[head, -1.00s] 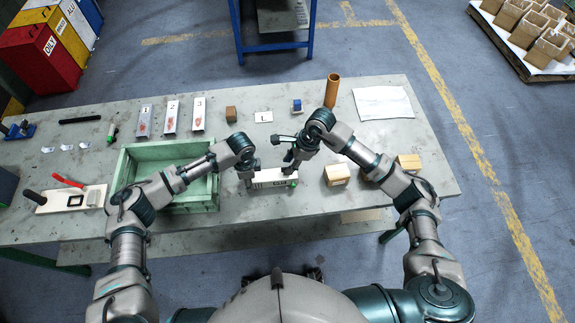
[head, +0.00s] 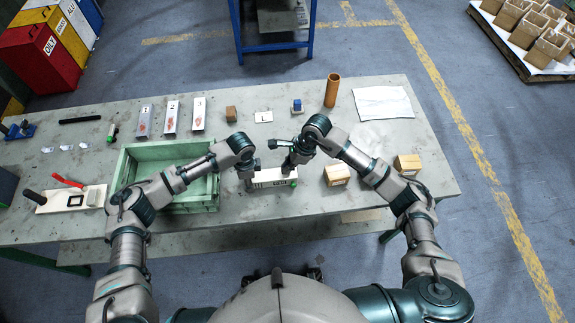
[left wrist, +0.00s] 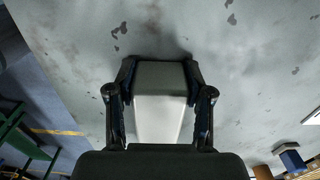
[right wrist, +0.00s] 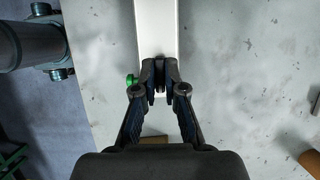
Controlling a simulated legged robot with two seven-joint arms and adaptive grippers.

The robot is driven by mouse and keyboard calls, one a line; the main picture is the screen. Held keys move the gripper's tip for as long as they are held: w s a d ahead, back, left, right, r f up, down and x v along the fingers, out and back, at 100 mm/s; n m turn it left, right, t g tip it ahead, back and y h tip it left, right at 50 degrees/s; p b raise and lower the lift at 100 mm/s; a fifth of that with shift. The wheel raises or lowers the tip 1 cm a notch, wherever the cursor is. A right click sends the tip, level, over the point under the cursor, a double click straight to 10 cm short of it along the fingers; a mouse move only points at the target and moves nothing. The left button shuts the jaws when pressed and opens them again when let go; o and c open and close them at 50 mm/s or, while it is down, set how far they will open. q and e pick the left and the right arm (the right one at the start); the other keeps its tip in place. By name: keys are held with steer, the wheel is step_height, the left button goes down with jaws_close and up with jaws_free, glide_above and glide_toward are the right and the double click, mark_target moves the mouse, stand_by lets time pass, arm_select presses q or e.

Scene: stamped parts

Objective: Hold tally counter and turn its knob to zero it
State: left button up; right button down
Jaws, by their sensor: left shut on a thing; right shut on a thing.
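The tally counter (head: 270,179) is a long white box with dark digits on its front, at the near middle of the bench. My left gripper (head: 249,179) is shut on its left end; in the left wrist view the fingers (left wrist: 160,85) stand either side of the pale body (left wrist: 158,115). My right gripper (head: 288,168) is at its right end. In the right wrist view its fingertips (right wrist: 160,75) are nearly together at the end of the counter (right wrist: 159,30), closed on the small knob, which they mostly hide. A green part (right wrist: 131,80) shows beside the fingertips.
A green tray (head: 205,207) stands left of the counter, close to my left forearm. The front of the bench is mostly clear.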

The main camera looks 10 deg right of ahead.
steer(key=shift+m, duration=0.3)
steer(key=m+t, duration=0.1)
steer(key=m, duration=0.2)
steer(key=m+t+h, duration=0.1)
steer(key=m, duration=0.2)
steer(key=shift+s+m+t, duration=0.1)
steer(key=shift+m+t, duration=0.2)
steer(key=m+t+h, duration=0.1)
steer(key=m, duration=0.2)
steer(key=shift+s+a+m, duration=0.1)
steer(key=shift+m, duration=0.2)
steer(key=m+h, duration=0.1)
steer(key=m, duration=0.2)
steer(key=shift+a+m+t, duration=0.1)
steer(key=shift+m+t, duration=0.2)
steer(key=shift+m, duration=0.1)
steer(key=m+h, duration=0.1)
steer(key=m, duration=0.2)
steer(key=m+h, duration=0.2)
steer(key=m, duration=0.2)
steer(key=shift+a, duration=0.2)
steer(key=m+h, duration=0.1)
steer(key=m, duration=0.2)
steer(key=m+g+h, duration=0.1)
steer(key=m, duration=0.2)
steer(key=shift+a, duration=0.1)
steer(key=shift+m, duration=0.3)
